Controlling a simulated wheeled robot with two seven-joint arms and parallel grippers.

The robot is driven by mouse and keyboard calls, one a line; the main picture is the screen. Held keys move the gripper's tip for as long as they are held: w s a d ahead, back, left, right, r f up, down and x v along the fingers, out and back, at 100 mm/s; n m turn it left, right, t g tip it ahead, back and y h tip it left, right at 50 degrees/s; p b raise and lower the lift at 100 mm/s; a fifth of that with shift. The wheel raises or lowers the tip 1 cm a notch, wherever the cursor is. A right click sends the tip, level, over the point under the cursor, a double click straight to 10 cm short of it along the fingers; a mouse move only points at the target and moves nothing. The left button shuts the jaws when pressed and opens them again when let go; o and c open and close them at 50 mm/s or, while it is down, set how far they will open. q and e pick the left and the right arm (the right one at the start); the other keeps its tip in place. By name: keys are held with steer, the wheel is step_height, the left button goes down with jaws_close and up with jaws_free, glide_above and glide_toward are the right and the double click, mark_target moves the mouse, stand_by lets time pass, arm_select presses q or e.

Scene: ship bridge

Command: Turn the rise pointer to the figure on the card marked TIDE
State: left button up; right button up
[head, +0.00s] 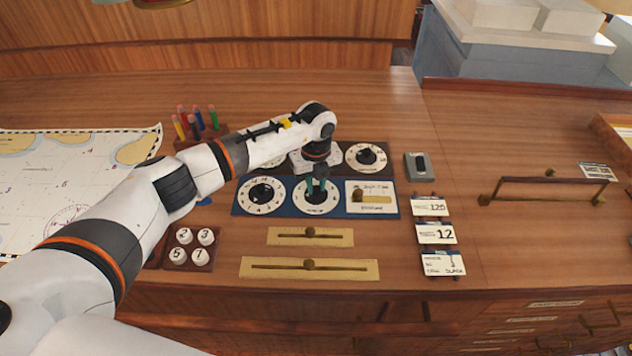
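A blue panel (238,211) on the wooden desk carries two white dials with dark pointers. The left dial (262,208) is in plain view. My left gripper (318,188) points down over the middle dial (316,209), at its dark pointer knob, and hides part of it. I cannot tell whether its fingers grip the knob, or which dial is the rise one. Three cards hang at the right: the top card (430,206) seems to read 120, the middle card (437,234) 12, and the bottom card (443,264) SLACK. Their small headings are too small to read surely. My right gripper is not in view.
Behind the blue panel, my arm partly covers a dark panel with another dial (366,157). In front lie brass slider plates (310,237) and a block of numbered buttons (191,247). A pencil holder (203,135) and a chart (60,185) are at left, a brass rail (550,181) at right.

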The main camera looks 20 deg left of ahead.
arm_select(q)
jaws_close()
steer(key=shift+f+m+b, duration=0.15)
steer(key=shift+m+b, duration=1.15)
steer(key=shift+b, duration=0.2)
steer(key=m+b, duration=0.6)
steer(key=shift+w, duration=0.1)
steer(key=m+b, duration=0.3)
steer(key=shift+m, duration=0.4)
steer(key=shift+r+m+b, duration=0.2)
steer(key=shift+m+b, duration=0.95)
steer(key=shift+m, duration=0.55)
steer(key=o, duration=0.8)
jaws_free()
